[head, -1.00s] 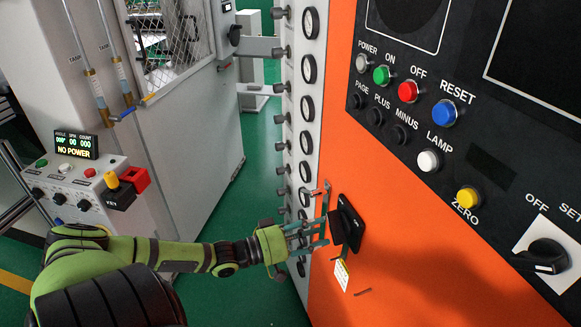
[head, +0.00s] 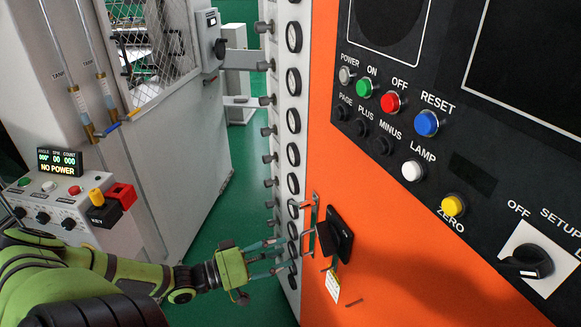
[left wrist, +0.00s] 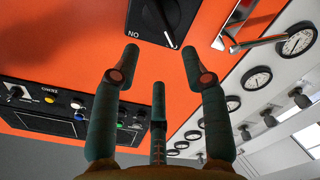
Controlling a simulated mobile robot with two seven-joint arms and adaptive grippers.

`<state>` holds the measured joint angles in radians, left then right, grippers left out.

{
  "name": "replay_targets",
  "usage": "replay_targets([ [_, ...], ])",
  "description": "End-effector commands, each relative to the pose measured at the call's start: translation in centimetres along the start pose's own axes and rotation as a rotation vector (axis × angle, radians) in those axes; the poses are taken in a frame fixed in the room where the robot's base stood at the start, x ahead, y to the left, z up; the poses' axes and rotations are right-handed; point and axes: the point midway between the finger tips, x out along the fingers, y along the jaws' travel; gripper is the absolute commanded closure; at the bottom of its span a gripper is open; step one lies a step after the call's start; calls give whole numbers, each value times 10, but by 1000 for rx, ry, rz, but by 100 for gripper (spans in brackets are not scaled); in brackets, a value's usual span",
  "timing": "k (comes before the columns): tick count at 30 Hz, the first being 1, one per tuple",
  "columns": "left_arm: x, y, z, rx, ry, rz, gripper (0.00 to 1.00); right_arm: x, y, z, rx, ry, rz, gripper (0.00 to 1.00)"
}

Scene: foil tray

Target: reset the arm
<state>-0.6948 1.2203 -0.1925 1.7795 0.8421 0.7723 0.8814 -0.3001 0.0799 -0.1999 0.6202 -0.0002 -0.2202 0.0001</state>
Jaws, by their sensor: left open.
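My left gripper (head: 284,256) is open and empty, with its three fingers spread. It stands left of the orange panel (head: 375,265) and in front of the gauge column. In the left wrist view the open fingers of the left gripper (left wrist: 161,54) point toward the orange panel, with nothing between them. A black rotary switch handle (head: 336,236) on the panel is to the right of the fingertips and apart from them. The same switch handle shows at the top of the left wrist view (left wrist: 161,18), above the fingertips. My right gripper is not in view.
A metal hasp (head: 308,228) sticks out beside the switch, and a tag (head: 332,285) hangs below it. A control panel with a blue RESET button (head: 426,123) is at right. A control box (head: 70,205) reading NO POWER stands at left. Green floor lies between the machines.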

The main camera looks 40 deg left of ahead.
Motion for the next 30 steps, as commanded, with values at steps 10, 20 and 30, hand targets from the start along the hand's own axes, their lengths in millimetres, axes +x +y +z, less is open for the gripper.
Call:
replay_targets([
  [10, -4, -15, 5, 31, 0, -36, 55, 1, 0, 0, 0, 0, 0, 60],
  [20, -77, -180, 110, 359, -165, -504, 55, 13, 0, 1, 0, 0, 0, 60],
  [30, -173, -254, 337, 480, -705, -843, 55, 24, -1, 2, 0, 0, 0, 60],
])
